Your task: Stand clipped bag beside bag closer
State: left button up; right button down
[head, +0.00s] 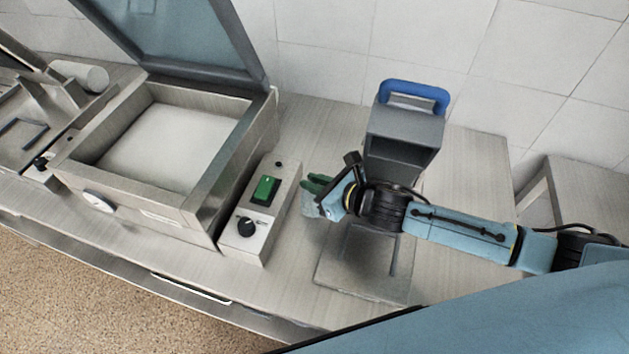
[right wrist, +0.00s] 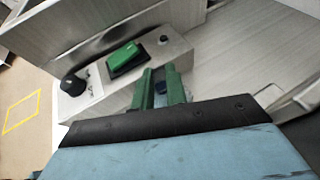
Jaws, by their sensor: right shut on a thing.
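My right gripper (head: 318,190) has dark green fingers and is shut on a small pale grey bag (head: 308,206), which hangs below the fingers beside the control box. In the right wrist view the green fingers (right wrist: 161,88) close around a small dark blue piece, perhaps the clip; the bag itself is hidden there. The bag closer seems to be the grey upright device (head: 404,130) with a blue handle, standing on a flat base plate. My right forearm crosses in front of it and hides its middle. My left gripper is not in view.
An open-lidded metal chamber machine (head: 205,205) stands at left. Its control box (head: 258,222) has a green switch and black knob, close to my right gripper. Bare counter (head: 470,165) lies right of the grey device. A tiled wall rises behind.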

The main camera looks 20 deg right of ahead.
jog(key=c, duration=1.8)
grip_release()
jog(key=shift+f, duration=0.15)
jog(key=o, duration=0.4)
jog(key=shift+r, duration=0.2)
jog(key=v, duration=1.2)
jog(key=shift+f, duration=0.1)
